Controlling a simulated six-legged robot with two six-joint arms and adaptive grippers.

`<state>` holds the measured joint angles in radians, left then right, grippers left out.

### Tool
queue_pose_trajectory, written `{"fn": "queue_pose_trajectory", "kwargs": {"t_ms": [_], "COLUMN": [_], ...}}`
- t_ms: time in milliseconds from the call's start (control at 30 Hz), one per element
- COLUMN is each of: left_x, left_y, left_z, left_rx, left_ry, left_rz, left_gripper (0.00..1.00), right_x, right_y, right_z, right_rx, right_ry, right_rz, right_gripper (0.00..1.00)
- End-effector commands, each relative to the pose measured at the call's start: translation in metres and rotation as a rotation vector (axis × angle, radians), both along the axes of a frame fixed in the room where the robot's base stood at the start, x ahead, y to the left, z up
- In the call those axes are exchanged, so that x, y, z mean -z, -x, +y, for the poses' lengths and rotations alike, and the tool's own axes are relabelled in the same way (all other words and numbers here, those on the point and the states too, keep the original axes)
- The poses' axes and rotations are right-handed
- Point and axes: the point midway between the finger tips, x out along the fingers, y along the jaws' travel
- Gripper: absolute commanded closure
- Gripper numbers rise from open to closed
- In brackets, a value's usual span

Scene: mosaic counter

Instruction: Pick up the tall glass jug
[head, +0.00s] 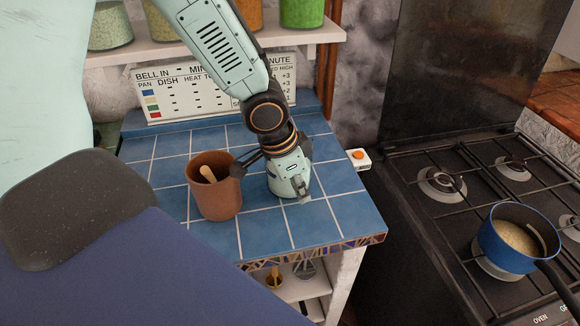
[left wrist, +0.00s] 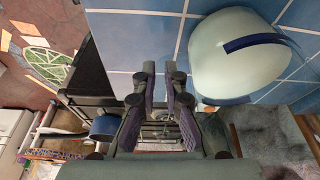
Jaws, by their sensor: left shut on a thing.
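My left gripper (head: 298,187) is low over the blue tiled counter (head: 262,225), to the right of the terracotta pot (head: 228,195). In the left wrist view my left gripper (left wrist: 165,72) shows dark fingers with purple pads, close together. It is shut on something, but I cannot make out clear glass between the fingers. No whole tall glass jug stands out in the head view. A pale rounded form with a dark blue band (left wrist: 235,70) fills the upper right of the wrist view; I cannot tell what it is. My right gripper is not in view.
The pot holds a wooden spoon (head: 208,174). A sign board (head: 195,92) stands at the back, under a shelf of jars (head: 301,12). The stove (head: 440,230) with a blue pan (head: 497,250) is at the right. The counter's front right is clear.

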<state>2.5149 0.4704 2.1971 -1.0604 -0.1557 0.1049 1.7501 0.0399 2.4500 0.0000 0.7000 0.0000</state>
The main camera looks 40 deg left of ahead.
Motion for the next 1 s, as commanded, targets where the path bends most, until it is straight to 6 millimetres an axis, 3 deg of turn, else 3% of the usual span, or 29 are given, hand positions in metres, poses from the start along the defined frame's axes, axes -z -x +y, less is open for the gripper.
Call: {"fn": "queue_pose_trajectory", "kwargs": {"t_ms": [367,800,1000], "left_x": [-0.006,-0.076,-0.097], "left_y": [-0.002,-0.003,-0.002], "left_z": [0.0,0.0,0.0], "left_rx": [-0.001,-0.001,0.0], "left_ry": [-0.001,0.0,-0.001], "left_rz": [-0.004,-0.008,-0.006], "left_gripper": [1.0,1.0,1.0], "right_x": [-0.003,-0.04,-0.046], "right_y": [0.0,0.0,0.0], "right_z": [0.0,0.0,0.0], "right_rx": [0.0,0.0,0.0], "right_ry": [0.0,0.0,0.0], "right_rz": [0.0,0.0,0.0], "right_gripper": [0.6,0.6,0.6]}}
